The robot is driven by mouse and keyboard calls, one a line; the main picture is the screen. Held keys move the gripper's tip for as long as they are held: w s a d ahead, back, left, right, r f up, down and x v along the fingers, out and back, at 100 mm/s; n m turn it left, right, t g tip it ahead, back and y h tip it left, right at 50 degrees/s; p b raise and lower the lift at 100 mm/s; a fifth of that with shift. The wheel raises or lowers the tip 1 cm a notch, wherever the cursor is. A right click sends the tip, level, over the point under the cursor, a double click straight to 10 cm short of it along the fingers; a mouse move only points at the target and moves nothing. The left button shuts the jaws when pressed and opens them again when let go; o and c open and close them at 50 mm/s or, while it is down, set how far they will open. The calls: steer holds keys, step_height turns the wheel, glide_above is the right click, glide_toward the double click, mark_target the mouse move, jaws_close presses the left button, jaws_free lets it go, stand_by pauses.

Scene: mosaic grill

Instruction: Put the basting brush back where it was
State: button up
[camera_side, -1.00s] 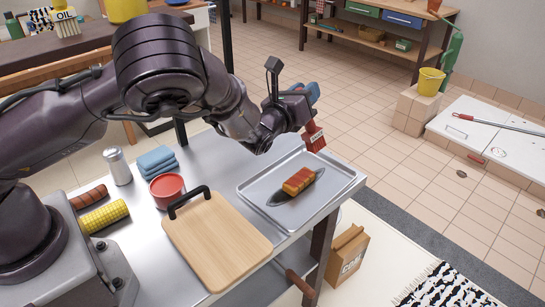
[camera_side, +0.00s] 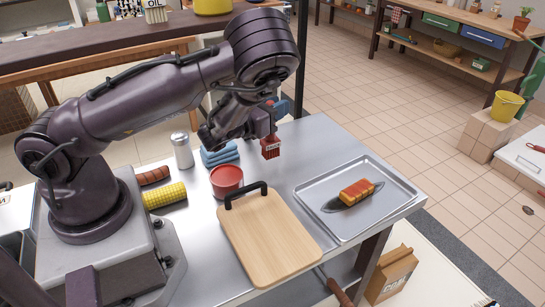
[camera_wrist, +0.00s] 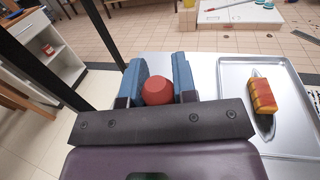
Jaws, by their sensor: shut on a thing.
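My gripper (camera_side: 272,118) is shut on a red piece, which I take to be the basting brush (camera_side: 270,147); its label side faces the side camera. In the wrist view the red piece (camera_wrist: 157,91) sits between the two blue fingers. It is held above the metal table, left of the tray and right of the folded blue cloths (camera_side: 219,154). The red bowl (camera_side: 227,180) stands nearer the side camera, left of the held piece. The lower end of the brush cannot be made out clearly.
A metal tray (camera_side: 311,200) holds a red-topped food piece (camera_side: 356,190) on a dark patch. A cutting board (camera_side: 270,240) with a black handle lies in front. A shaker (camera_side: 182,151), a corn cob (camera_side: 165,196) and a sausage (camera_side: 153,176) stand or lie at left.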

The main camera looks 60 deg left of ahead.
mark_target(276, 137)
steer(key=shift+f, duration=3.3)
steer(key=o, duration=0.9)
steer(key=shift+o, duration=0.2)
